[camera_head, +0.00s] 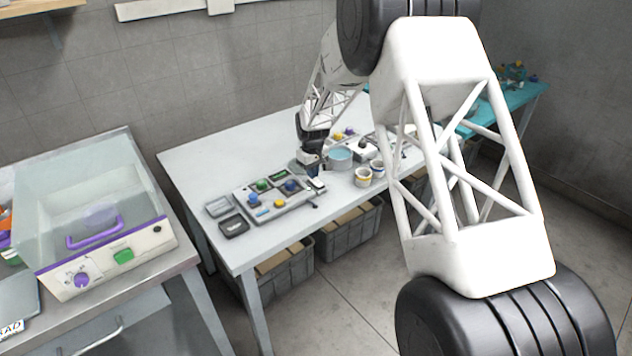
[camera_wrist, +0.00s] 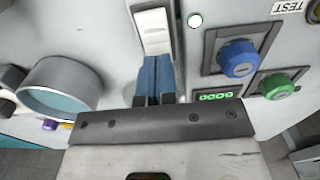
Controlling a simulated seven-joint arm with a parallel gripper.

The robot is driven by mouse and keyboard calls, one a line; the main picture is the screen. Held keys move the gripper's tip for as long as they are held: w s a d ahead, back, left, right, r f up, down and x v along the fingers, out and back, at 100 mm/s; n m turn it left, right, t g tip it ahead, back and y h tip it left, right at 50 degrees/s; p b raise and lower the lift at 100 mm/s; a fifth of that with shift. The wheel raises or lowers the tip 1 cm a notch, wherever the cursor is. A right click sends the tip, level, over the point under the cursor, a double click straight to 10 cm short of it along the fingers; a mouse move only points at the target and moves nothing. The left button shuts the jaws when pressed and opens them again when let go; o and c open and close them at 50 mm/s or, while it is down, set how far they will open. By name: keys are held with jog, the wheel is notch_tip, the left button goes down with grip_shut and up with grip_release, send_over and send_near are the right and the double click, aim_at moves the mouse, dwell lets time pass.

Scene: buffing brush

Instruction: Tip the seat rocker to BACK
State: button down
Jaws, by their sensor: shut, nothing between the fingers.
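The seat rocker, a pale switch in a grey frame, shows in the wrist view (camera_wrist: 152,28) at the top middle, on the control panel. In the head view the panel (camera_head: 243,197) lies on the white table, and the rocker is too small to make out clearly. My gripper (camera_wrist: 155,62) is shut, its blue fingers together and empty. In the wrist view the fingertips overlap the near end of the rocker; I cannot tell whether they touch it. In the head view my gripper (camera_head: 310,162) is above the panel's far right side. The rocker's labels and tilt are not readable.
The panel's blue knob (camera_wrist: 238,58), green knob (camera_wrist: 277,86) and a green display (camera_wrist: 215,96) are right of the fingers. A blue-grey pot (camera_wrist: 62,88) stands left. In the head view, small cups (camera_head: 363,177) stand right of the panel.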

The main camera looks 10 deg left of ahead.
jog(key=shift+f, duration=0.25)
jog(key=shift+r, duration=0.1)
dwell(0.3)
jog(key=shift+r, duration=3.4)
